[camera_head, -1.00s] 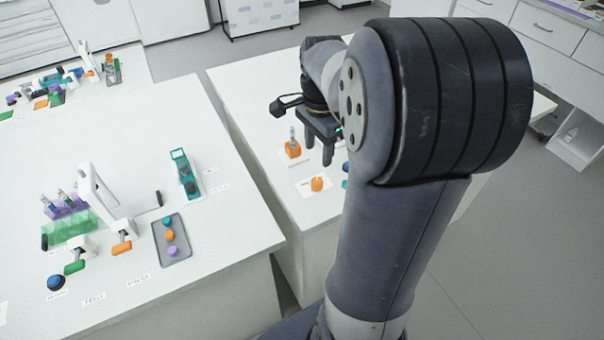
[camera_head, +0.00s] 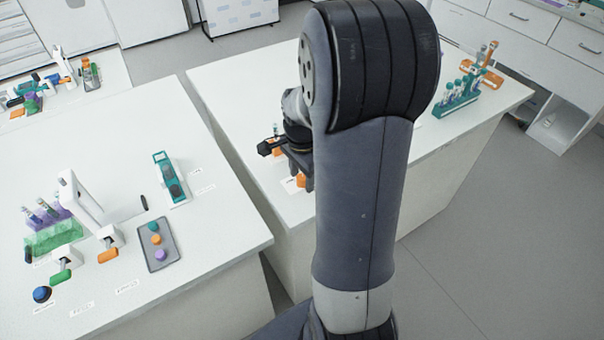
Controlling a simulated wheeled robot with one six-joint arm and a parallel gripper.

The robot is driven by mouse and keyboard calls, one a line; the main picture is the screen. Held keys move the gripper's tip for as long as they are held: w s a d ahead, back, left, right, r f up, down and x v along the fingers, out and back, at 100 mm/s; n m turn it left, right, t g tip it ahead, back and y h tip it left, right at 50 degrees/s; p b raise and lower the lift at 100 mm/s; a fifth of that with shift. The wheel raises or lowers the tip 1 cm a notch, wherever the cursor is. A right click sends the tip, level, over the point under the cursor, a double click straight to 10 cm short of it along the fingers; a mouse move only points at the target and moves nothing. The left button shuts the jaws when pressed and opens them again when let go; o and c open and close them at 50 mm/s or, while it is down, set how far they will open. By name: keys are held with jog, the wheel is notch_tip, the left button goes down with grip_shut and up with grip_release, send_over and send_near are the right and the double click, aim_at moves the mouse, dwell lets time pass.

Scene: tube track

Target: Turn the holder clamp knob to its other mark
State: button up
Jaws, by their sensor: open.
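My gripper (camera_head: 301,174) is above the right-hand bench, fingers pointing down, open and partly behind my own arm. A small orange knob (camera_head: 300,181) on a white card shows right by the fingertips. It is mostly covered, so I cannot tell which mark it points to or whether the fingers touch it. An orange holder (camera_head: 271,148) with an upright tube stands just behind it, also partly hidden by my gripper.
A teal rack of tubes (camera_head: 458,97) and an orange stand (camera_head: 483,72) are at the right bench's far right. The left bench holds a grey tray with coloured caps (camera_head: 158,268), a teal device (camera_head: 171,180) and a white press (camera_head: 85,200). A floor gap separates the benches.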

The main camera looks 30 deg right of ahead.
jog(key=c, duration=1)
jog(key=n, duration=0.3)
jog(key=shift+n, duration=0.4)
jog(key=n, duration=0.3)
jog(key=shift+n, duration=0.3)
jog(key=n, duration=0.6)
jog(key=shift+n, duration=0.4)
